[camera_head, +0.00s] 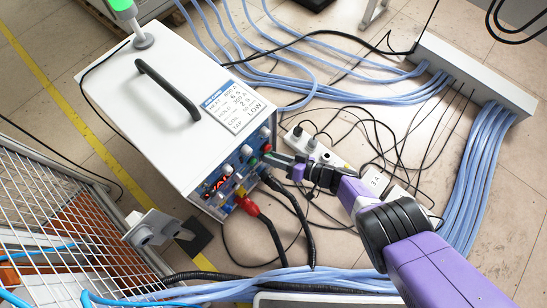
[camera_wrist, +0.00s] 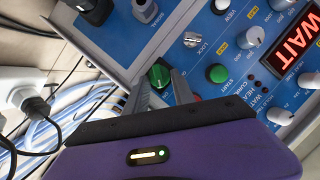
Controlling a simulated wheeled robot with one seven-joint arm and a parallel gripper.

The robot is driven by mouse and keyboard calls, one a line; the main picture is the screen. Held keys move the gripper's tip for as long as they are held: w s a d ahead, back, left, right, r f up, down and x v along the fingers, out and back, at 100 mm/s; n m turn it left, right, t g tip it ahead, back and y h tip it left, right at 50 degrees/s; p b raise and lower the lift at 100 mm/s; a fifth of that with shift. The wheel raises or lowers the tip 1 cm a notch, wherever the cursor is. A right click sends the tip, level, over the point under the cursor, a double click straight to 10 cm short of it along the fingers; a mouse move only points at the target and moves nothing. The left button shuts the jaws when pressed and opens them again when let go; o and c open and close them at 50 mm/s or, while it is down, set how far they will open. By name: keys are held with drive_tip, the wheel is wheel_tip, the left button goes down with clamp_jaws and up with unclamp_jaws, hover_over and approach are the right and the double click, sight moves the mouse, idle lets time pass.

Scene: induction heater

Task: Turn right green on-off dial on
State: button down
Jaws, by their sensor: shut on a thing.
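The green on-off dial (camera_wrist: 159,74) shows in the wrist view on the blue front panel, with its ridge tilted. My gripper (camera_wrist: 160,84) has its two grey fingers on either side of this dial and is shut on it. In the head view my gripper (camera_head: 270,157) reaches from the right to the right end of the panel, and the dial is not clearly visible there. The white heater box (camera_head: 165,110) carries the panel. The red display (camera_wrist: 296,45) reads WAIT.
A round green START button (camera_wrist: 216,73) sits right of the dial, near my finger. A LOCK switch (camera_wrist: 192,39) and white knobs (camera_wrist: 254,37) are close by. Black cables (camera_head: 275,235) leave the panel. A power strip (camera_head: 318,150) and blue cables (camera_head: 380,98) lie on the floor.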

drive_tip(key=shift+f+m+y+b, duration=0.1)
drive_tip(key=shift+m+y+b, duration=0.35)
drive_tip(key=shift+b, duration=0.2)
drive_tip(key=c, duration=1.1)
unclamp_jaws()
drive_tip(key=p+v, duration=0.3)
drive_tip(key=v, duration=0.4)
drive_tip(key=shift+d+r, duration=0.2)
drive_tip(key=shift+d, duration=0.1)
drive_tip(key=shift+d, duration=0.1)
